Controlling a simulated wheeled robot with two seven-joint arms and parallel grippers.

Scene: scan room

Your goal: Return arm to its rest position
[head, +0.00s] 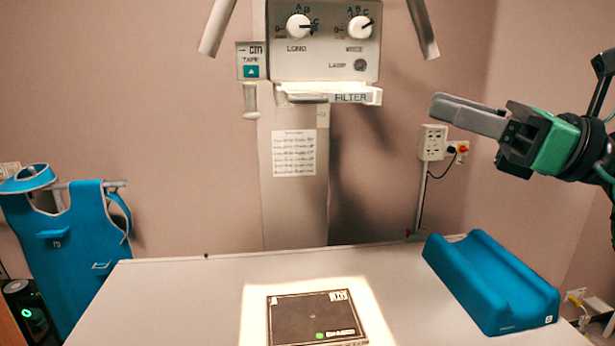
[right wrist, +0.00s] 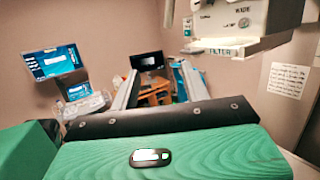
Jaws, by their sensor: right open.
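My right gripper (head: 468,116) comes in from the right in the head view, in the air above and behind the blue positioning cushion. It touches nothing, and its fingers point left towards the X-ray tube head (head: 325,45). From the side, its fingers overlap in the head view. In the right wrist view the two fingers (right wrist: 160,92) stand apart with nothing between them. My left gripper is in neither view.
The table (head: 180,285) carries a black square plate (head: 315,318) in a lit patch and a blue grooved cushion (head: 490,280). A blue apron (head: 75,255) hangs at left. A filter tray (head: 335,95) sits under the tube head. A socket box (head: 433,142) is on the wall.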

